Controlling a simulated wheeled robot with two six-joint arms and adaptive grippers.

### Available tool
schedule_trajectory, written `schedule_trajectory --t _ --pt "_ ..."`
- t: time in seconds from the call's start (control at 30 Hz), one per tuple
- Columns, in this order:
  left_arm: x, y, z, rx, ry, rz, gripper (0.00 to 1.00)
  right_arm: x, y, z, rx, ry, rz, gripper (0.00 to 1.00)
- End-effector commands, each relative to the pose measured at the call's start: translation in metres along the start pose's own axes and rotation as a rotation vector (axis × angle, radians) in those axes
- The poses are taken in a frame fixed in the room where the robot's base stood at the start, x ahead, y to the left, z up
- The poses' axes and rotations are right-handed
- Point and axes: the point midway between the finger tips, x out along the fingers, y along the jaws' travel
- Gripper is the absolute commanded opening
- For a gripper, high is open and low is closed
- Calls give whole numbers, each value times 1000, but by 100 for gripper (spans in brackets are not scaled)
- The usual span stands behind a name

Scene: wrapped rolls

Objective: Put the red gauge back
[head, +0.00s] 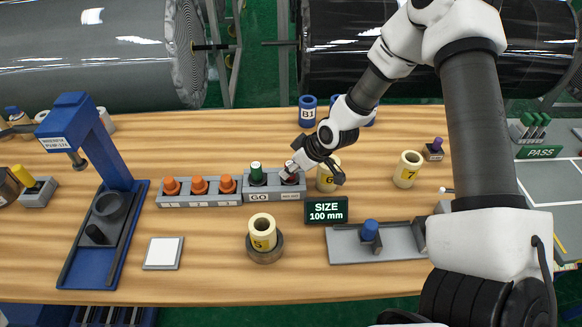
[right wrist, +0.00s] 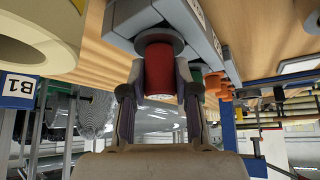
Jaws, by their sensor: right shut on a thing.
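The red gauge (right wrist: 159,70) stands between the two fingers of my right gripper (right wrist: 157,92) in the right wrist view. Its grey collar is against or very close to the grey gauge stand; I cannot tell whether it is fully seated. In the head view my right gripper (head: 300,172) is at the right end of the gauge stand (head: 261,196), shut on the red gauge (head: 291,179), which is mostly hidden. The green gauge (head: 257,172) stands upright in the left place of the stand, marked GO. My left gripper is not in view.
Orange-topped pieces (head: 199,184) stand in a grey rack left of the stand. Roll 6 (head: 326,180) is close right of my gripper, and the SIZE 100 mm sign (head: 326,210) is in front. Roll 5 (head: 262,232) and a grey tray with a blue knob (head: 369,230) stand nearer.

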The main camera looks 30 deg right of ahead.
Motion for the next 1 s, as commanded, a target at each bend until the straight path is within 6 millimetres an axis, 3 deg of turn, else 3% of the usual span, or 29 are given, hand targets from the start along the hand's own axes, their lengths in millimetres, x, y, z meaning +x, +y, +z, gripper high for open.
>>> schedule_trajectory --t 0.03,0.07,0.1,0.47,0.67,0.8,1.0 --pt "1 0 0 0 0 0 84 1 0 0 0 0 0 41" --pt "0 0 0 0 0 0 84 0 0 0 0 0 0 51" --pt "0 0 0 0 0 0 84 0 0 0 0 0 0 55" --pt "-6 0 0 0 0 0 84 -7 0 -4 1 1 0 55" --pt "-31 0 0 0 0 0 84 -42 0 -6 7 3 -2 55" --pt "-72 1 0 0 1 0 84 -81 0 -9 8 1 -2 55" --pt "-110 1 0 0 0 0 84 -115 0 -7 7 1 -1 55"
